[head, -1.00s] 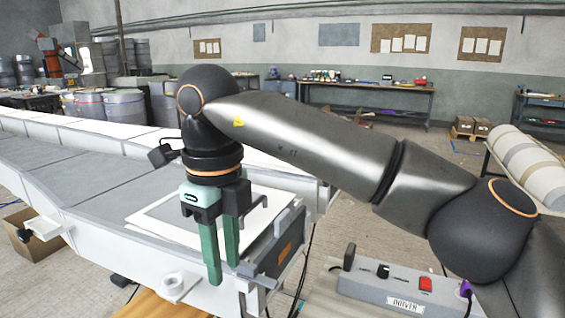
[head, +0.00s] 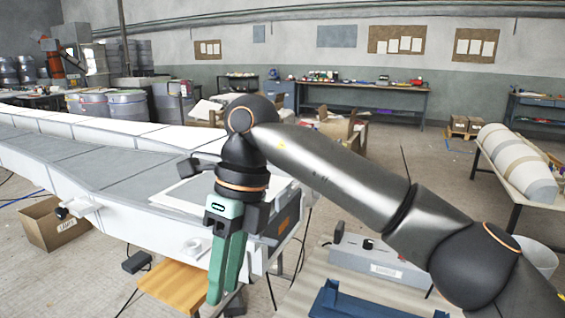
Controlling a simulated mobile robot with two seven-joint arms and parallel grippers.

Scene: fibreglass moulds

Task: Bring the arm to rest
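My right arm (head: 335,175) comes in from the lower right and bends down at a black wrist. My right gripper (head: 224,296) points down with its green fingers near the front end of the long grey mould (head: 60,160). The fingers stand a little apart, one partly overlapping the other from this angle, and I see nothing held between them. They hang in front of the mould's end, above the wooden board (head: 172,285). My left gripper is not in view.
A grey control box (head: 375,268) and a blue object (head: 365,303) lie on a surface at the lower right. A cardboard box (head: 52,222) stands at the left. A rounded white mould (head: 515,165) lies on a stand at the right.

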